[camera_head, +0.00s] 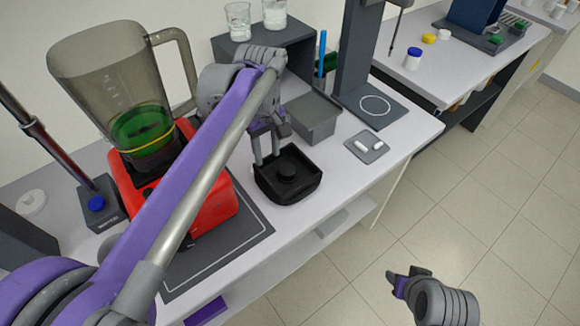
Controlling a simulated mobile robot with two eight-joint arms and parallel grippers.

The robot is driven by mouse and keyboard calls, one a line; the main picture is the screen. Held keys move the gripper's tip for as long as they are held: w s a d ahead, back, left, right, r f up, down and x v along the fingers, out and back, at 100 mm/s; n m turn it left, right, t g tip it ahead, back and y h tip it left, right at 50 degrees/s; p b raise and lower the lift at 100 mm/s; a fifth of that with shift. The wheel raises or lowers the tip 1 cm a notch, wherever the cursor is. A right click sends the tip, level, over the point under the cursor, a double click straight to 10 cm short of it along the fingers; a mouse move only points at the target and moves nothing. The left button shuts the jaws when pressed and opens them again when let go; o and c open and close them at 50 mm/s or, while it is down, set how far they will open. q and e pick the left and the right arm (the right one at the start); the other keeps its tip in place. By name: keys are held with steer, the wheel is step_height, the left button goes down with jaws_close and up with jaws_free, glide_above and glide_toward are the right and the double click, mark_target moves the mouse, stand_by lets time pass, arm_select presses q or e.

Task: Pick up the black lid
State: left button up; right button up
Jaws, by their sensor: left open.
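The black lid (300,196), squarish with a round knob in its middle, lies on the white bench top near its front edge. My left gripper (268,155) is open and empty, pointing down beside the lid's back left edge. Its fingertips are close to the lid; I cannot tell whether they touch it. My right gripper (398,283) is low at the right, in front of the bench and away from the lid. Its jaw opening is not clear.
A red blender base (215,205) carries a clear jug (100,70) with green contents, left of the lid on a dark mat (250,232). A grey bin (316,120) stands behind the lid. A small tray (376,142) with white pieces lies to the right.

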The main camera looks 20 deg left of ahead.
mark_target(267, 180)
arm_select(q)
steer(key=f, duration=0.2)
steer(key=shift+s+f, duration=0.3)
steer(key=shift+f, duration=0.1)
steer(key=shift+s+a+f, duration=0.1)
steer(key=shift+f, duration=1.5)
steer(key=shift+s+a+f, duration=0.1)
steer(key=shift+f, duration=1.45)
steer(key=shift+f+b, duration=0.25)
steer(key=shift+b, duration=0.05)
jaws_close()
